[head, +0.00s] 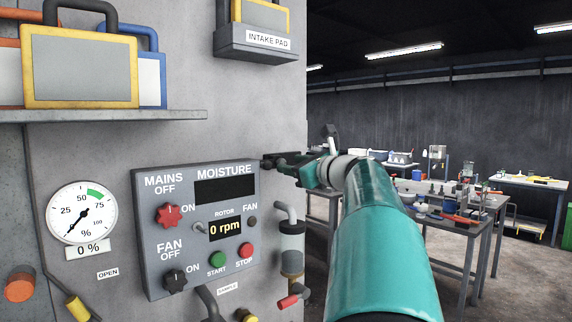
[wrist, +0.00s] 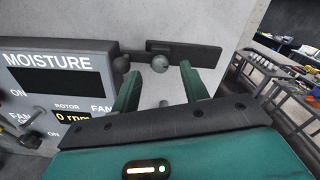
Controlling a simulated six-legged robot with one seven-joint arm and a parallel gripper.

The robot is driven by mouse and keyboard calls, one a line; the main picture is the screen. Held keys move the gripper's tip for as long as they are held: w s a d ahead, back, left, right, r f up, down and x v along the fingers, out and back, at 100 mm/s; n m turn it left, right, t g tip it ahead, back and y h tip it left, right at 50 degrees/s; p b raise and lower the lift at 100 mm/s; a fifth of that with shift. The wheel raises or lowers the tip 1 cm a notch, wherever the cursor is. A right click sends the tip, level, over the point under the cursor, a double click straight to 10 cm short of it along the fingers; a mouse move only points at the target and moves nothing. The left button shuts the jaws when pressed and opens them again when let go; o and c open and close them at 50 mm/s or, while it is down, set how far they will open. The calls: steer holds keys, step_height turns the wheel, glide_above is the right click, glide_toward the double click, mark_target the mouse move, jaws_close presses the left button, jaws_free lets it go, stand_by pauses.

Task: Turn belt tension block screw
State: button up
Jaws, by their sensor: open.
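No label names the belt tension block screw in either view. In the wrist view, a dark bar-like block (wrist: 190,54) is fixed to the grey wall beside the moisture panel. A round grey knob (wrist: 160,63) sits at its front; I cannot tell for sure that it is the screw. My gripper (wrist: 160,74) is open, its two green fingers pointing at the block with the knob between them in the picture. Contact cannot be judged. In the head view, my gripper (head: 292,165) is at the panel's upper right, its fingertips small and partly hidden by my arm.
The control panel (head: 196,232) with knobs and buttons is left of my gripper, its rotor display (head: 226,228) reading 0 rpm. The intake pad shelf (head: 255,43) juts out above. Workbenches (head: 455,225) stand farther back at right.

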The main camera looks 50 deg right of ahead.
steer(key=shift+w+d, duration=0.15)
steer(key=shift+w, duration=1.3)
jaws_close()
